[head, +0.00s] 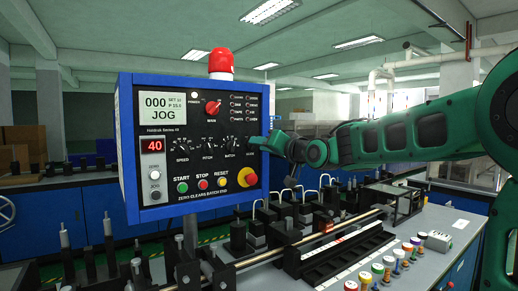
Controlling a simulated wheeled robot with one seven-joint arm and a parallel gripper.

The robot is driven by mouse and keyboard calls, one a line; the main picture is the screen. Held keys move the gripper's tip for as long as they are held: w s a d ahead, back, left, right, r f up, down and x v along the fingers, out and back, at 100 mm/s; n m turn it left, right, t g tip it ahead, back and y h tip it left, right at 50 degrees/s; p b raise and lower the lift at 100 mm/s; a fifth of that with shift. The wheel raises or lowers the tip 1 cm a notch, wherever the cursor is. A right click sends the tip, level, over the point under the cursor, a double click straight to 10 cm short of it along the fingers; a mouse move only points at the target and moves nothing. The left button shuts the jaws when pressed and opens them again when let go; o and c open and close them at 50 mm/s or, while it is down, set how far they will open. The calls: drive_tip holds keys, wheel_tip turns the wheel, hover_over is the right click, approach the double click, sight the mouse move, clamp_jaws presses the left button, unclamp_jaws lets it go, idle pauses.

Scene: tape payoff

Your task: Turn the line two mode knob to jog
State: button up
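A blue-framed control panel (189,138) stands at the centre left. Its screen (163,106) reads "000" and "JOG". A red knob (212,107) sits at the upper middle of the panel, its small label too small to read surely. A row of black knobs below includes speed (181,144), pitch (207,142) and batch (230,142). Which knob is the line two mode knob I cannot tell for sure. My gripper (262,143) is at the panel's right edge, by the right end of the knob row. Its fingers are small and seen side-on, so their opening is unclear.
A red beacon (221,63) tops the panel. Start (182,187), stop (203,184) and reset buttons and a red emergency stop (247,178) line its bottom. A workbench with rods (345,222) and several coloured-top pegs (377,269) lies at the lower right.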

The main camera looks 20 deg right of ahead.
drive_tip(key=v, duration=0.9)
drive_tip(key=s+d+f+m+g+h, duration=0.1)
drive_tip(key=s+d+f+g+h, duration=0.25)
drive_tip(key=s+d+f, duration=0.55)
drive_tip(key=s+d+f+m+g+h, duration=0.1)
drive_tip(key=s+d+f+g+h, duration=0.25)
drive_tip(key=f, duration=1.05)
drive_tip(key=s+d+f+m+g, duration=0.1)
drive_tip(key=s+f+g, duration=0.4)
drive_tip(key=s, duration=0.9)
drive_tip(key=s+f+g+y, duration=0.1)
drive_tip(key=s+f+g, duration=0.4)
drive_tip(key=s, duration=0.8)
wheel_tip(320, 180, down, 3)
drive_tip(key=shift+s+d+m+y, duration=0.3)
drive_tip(key=shift+s+d+m, duration=0.05)
drive_tip(key=shift+s+m, duration=0.05)
